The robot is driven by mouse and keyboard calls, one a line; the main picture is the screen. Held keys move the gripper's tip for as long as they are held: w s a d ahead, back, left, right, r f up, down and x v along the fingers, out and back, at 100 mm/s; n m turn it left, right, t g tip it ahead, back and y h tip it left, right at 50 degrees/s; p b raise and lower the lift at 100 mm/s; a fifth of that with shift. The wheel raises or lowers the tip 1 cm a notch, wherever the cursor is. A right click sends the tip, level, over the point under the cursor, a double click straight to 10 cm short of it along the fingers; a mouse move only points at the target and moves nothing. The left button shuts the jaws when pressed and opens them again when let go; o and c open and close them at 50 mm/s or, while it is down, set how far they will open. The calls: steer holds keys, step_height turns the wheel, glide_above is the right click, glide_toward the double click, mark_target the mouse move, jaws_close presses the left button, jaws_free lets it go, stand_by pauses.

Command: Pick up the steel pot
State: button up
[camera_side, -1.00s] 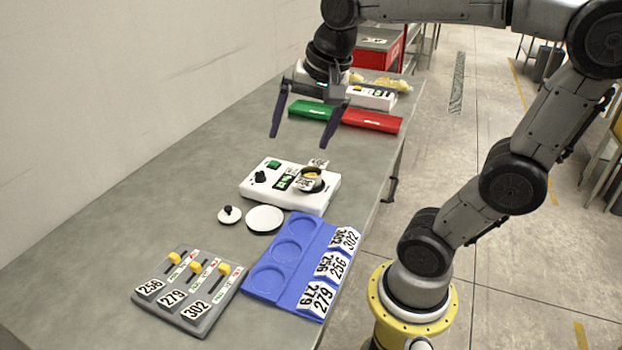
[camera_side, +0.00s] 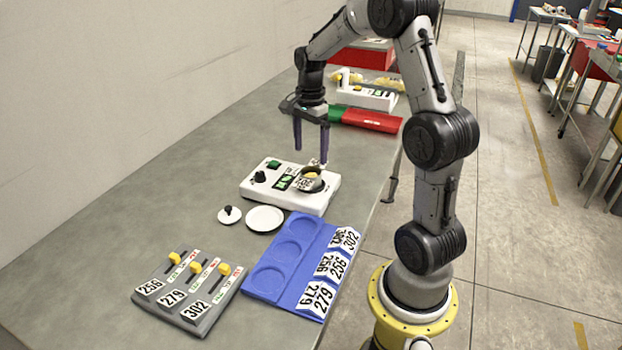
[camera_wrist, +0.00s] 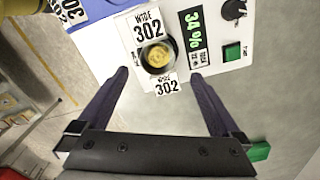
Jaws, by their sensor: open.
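The steel pot (camera_side: 311,181) is a small dark round pot with yellow contents. It sits at the right end of the white device (camera_side: 262,189), with number labels beside it. In the wrist view the pot (camera_wrist: 147,62) shows from above, with labels reading 302 on two sides. My gripper (camera_side: 311,155) is open and empty, fingers pointing down, just above and behind the pot. In the wrist view my gripper's fingers (camera_wrist: 157,75) are spread wide, and the pot lies ahead between their tips, apart from them.
A white lid (camera_side: 229,214) and a white plate (camera_side: 265,218) lie in front of the device. A blue tray (camera_side: 267,281) with round recesses and number labels is nearer. A grey slider panel (camera_side: 207,318) is at front left.

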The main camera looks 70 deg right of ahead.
mark_target(311, 175)
steer(key=shift+s+a+f, duration=0.1)
steer(key=shift+f, duration=1.9)
steer(key=shift+s+a+f, duration=0.1)
steer(key=shift+f, duration=1.85)
steer(key=shift+w, duration=0.1)
jaws_close()
steer(key=shift+r, duration=0.2)
steer(key=shift+r, duration=0.6)
steer(key=s+a+r, duration=0.8)
steer(key=s+r, duration=0.3)
steer(key=shift+s+a+r, duration=0.15)
steer(key=shift+a+r, duration=0.05)
steer(key=shift+r, duration=0.05)
